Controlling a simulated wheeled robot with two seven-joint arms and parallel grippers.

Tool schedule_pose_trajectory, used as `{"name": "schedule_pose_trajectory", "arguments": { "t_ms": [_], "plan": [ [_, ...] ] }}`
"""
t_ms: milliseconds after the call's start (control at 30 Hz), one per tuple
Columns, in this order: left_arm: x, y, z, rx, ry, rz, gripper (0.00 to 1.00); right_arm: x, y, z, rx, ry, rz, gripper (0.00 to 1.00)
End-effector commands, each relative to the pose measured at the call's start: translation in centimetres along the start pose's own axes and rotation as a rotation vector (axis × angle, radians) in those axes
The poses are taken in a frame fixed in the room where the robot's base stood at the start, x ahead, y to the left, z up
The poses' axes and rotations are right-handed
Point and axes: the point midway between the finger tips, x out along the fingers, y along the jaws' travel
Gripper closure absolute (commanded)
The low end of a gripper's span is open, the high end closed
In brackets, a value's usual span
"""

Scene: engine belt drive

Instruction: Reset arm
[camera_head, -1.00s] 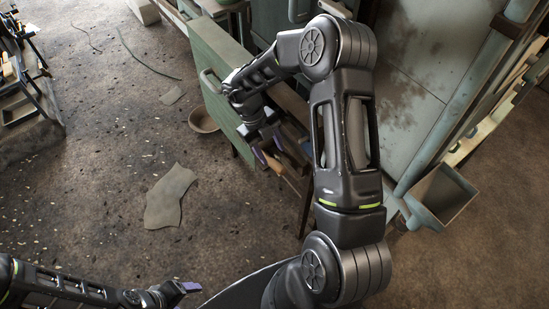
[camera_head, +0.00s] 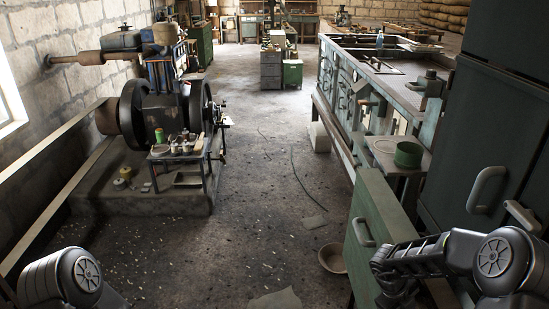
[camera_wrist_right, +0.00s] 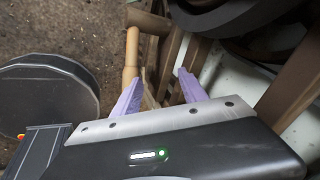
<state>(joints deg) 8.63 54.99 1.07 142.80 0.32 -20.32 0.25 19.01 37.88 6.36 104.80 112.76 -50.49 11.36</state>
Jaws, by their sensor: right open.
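In the right wrist view my right gripper (camera_wrist_right: 160,92) is open, its two purple fingers spread apart. A wooden handle (camera_wrist_right: 131,55) lies just beyond the left finger; I cannot tell whether they touch. No object is clearly held between the fingers. In the head view my right arm (camera_head: 440,252) is folded at the lower right, beside a green panel, and its fingertips cannot be made out. At the lower left only a rounded part of my left arm (camera_head: 72,278) shows; the left gripper is out of frame.
The green panel (camera_head: 375,225) stands close left of my right arm. A dark cabinet (camera_head: 490,140) rises at the right. The engine (camera_head: 165,110) with its flywheels stands at the left on a low base. A bowl (camera_head: 332,258) lies on the floor. The middle floor is mostly clear.

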Motion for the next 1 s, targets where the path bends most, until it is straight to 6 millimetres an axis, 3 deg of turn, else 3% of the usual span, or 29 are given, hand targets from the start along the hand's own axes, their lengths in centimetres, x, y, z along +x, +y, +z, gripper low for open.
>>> {"name": "schedule_pose_trajectory", "arguments": {
  "t_ms": [133,233,367,433,500,600,700,833,1000],
  "plan": [
    [0.0,0.0,0.0,0.0,0.0,0.0,0.3,1.7,1.0,2.4,-0.424,-0.119,-0.166,0.5],
    [0.0,0.0,0.0,0.0,0.0,0.0,0.3,2.3,4.2,4.6,-0.753,-0.219,-0.252,0.5],
    [0.0,0.0,0.0,0.0,0.0,0.0,0.3,2.5,11.4,6.4,-1.207,-0.375,-0.315,0.5],
    [0.0,0.0,0.0,0.0,0.0,0.0,0.3,2.4,16.8,6.4,-1.468,-0.479,-0.329,0.5],
    [0.0,0.0,0.0,0.0,0.0,0.0,0.3,2.0,22.5,5.2,-1.718,-0.592,-0.329,0.5],
    [0.0,0.0,0.0,0.0,0.0,0.0,0.3,1.3,29.6,2.3,-2.01,-0.741,-0.311,0.5],
    [0.0,0.0,0.0,0.0,0.0,0.0,0.3,0.5,34.7,-0.9,-2.214,-0.864,-0.284,0.5],
    [0.0,0.0,0.0,0.0,0.0,0.0,0.3,-0.1,38.5,-4.1,-2.345,-0.953,-0.249,0.5],
    [0.0,0.0,0.0,0.0,0.0,0.0,0.3,-0.1,39.9,-5.1,-2.377,-0.968,-0.219,0.5]
  ]
}}
